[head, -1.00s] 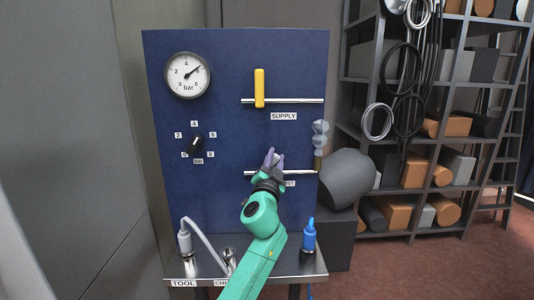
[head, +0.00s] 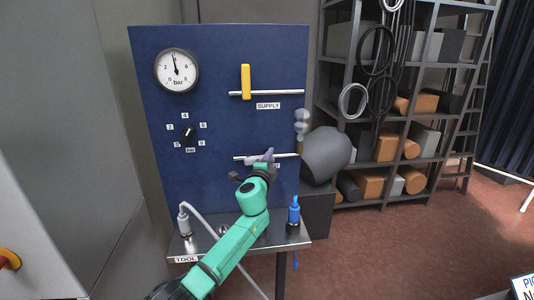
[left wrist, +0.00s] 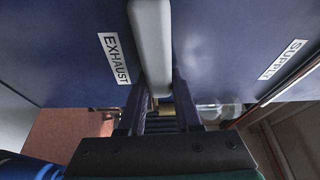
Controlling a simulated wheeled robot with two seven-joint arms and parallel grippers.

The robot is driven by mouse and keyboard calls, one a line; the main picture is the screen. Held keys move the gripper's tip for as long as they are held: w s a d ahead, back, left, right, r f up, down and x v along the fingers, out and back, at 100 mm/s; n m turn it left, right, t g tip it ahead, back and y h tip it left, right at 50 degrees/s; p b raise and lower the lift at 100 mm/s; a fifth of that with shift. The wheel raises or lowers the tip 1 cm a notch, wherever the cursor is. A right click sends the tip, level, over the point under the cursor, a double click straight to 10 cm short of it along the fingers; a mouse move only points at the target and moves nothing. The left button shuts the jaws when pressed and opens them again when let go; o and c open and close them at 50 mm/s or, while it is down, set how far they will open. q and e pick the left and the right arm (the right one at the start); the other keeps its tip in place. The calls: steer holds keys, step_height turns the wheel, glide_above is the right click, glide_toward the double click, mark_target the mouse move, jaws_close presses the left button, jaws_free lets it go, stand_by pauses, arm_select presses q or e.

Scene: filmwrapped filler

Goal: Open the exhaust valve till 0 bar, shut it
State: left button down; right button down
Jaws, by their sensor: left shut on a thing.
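The round gauge (head: 177,75) is at the upper left of the blue panel (head: 215,190); its needle points nearly straight up, near 4 bar. My left gripper (head: 266,157) is at the lower pipe (head: 242,158), on the exhaust valve. In the left wrist view, the light grey exhaust handle (left wrist: 151,45) runs between its fingers (left wrist: 157,97), which are shut on it. The EXHAUST label (left wrist: 117,58) is beside the handle. In the head view my gripper hides most of handle and label. My right gripper is not in view.
The yellow supply handle (head: 245,82) stands upright across the upper pipe. A black regulator knob (head: 188,133) is below the gauge. A grey fitting (head: 302,120) and dark tank (head: 326,155) are at the right. A blue-topped connector (head: 294,211) stands on the shelf.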

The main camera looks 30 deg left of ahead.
arm_select(q)
steer(key=shift+f+m, duration=0.3)
steer(key=shift+f, duration=0.05)
steer(key=c, duration=0.6)
jaws_free()
steer(key=shift+d, duration=0.1)
steer(key=shift+r, duration=0.1)
steer(key=shift+s, duration=0.2)
steer(key=v, duration=1.4)
steer(key=shift+b, duration=0.4)
